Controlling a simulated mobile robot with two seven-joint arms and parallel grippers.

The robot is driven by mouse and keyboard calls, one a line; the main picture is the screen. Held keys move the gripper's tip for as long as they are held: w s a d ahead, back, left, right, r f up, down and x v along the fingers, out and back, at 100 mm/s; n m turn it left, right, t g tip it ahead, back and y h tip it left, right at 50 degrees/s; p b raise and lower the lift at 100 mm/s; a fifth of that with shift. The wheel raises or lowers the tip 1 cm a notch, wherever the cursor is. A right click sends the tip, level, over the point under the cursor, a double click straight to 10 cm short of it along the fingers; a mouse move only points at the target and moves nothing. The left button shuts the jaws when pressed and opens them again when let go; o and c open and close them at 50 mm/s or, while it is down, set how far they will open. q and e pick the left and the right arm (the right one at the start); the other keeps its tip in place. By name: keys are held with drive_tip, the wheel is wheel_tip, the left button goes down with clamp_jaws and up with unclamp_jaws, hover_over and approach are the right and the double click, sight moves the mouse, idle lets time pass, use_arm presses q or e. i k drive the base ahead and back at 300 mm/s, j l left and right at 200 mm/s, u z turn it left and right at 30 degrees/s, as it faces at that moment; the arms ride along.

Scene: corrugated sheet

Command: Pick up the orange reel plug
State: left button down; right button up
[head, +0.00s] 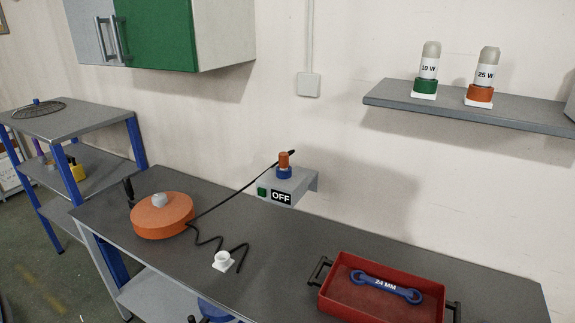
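The orange plug (284,158) stands upright in a blue socket (284,173) on top of a grey wall box (289,184). A black cable (243,187) runs from the plug's top down left to the orange reel (162,216), which lies flat on the dark workbench (300,240). A second black cable winds over the bench by a small white fitting (223,261); I cannot tell whether they join. Neither of my grippers is in view.
The box carries a green button (262,192) and an OFF sign (281,197). A red tray (340,303) with a blue 24 MM wrench (386,287) stands at the right. A wall shelf (470,108) holds two lamps. A cabinet (160,35) hangs upper left.

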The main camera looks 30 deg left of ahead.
sight(283, 156)
drive_tip(key=j+u, duration=0.45)
drive_tip(key=i+j+u, duration=0.1)
drive_tip(key=j+u, duration=0.15)
drive_tip(key=u, duration=0.25)
